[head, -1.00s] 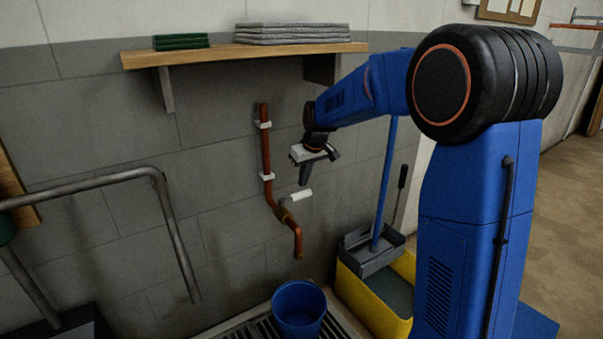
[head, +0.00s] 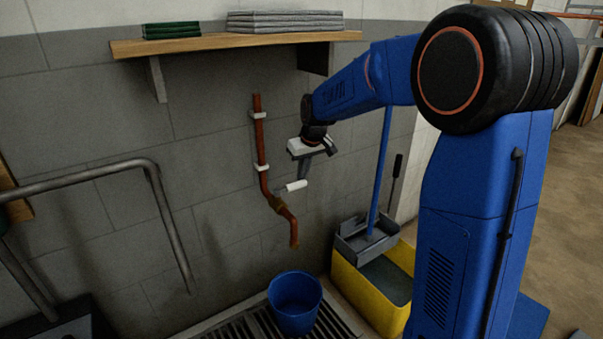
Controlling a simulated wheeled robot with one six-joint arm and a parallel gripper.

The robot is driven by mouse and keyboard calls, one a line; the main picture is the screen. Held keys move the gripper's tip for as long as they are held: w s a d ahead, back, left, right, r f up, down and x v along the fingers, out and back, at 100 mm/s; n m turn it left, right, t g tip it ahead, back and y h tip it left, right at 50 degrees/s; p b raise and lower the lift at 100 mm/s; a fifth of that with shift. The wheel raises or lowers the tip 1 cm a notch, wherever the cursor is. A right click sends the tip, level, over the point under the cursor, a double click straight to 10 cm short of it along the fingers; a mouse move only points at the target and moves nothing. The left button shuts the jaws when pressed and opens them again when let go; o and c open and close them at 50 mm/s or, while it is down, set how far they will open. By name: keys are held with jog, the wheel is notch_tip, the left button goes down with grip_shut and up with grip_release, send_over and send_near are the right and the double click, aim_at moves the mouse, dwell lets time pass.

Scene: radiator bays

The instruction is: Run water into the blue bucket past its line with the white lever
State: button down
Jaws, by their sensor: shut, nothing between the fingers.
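The white lever (head: 296,185) sticks out to the right from the valve on the copper pipe (head: 262,150) on the wall. The pipe's spout (head: 294,238) points down above the blue bucket (head: 295,303). The bucket stands upright on the floor grate. I see no stream from the spout, and I cannot make out water or the line in the bucket. My gripper (head: 303,179) is shut and empty, pointing down at the lever's white grip. Its tips overlap the grip in the picture; I cannot tell whether they touch.
A yellow mop bucket (head: 366,298) with a grey wringer stands right of the blue bucket. A bent metal rail (head: 172,225) is at the left. A wooden shelf (head: 235,45) with folded cloths hangs above the pipe. The grate (head: 250,327) lies under the bucket.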

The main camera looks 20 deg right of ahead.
aim_at(307, 185)
jog(key=shift+s, duration=0.2)
jog(key=s+m, duration=0.1)
jog(key=m, duration=0.1)
jog(key=s+m+h, duration=0.1)
jog(key=s+m, duration=0.1)
jog(key=shift+s+d, duration=0.25)
jog(key=shift+d, duration=0.15)
jog(key=s+a+m+h, duration=0.1)
jog(key=s+m, duration=0.3)
jog(key=s, duration=0.2)
jog(key=shift+a+h, duration=0.25)
jog(key=shift+h, duration=0.15)
jog(key=shift+w, duration=0.1)
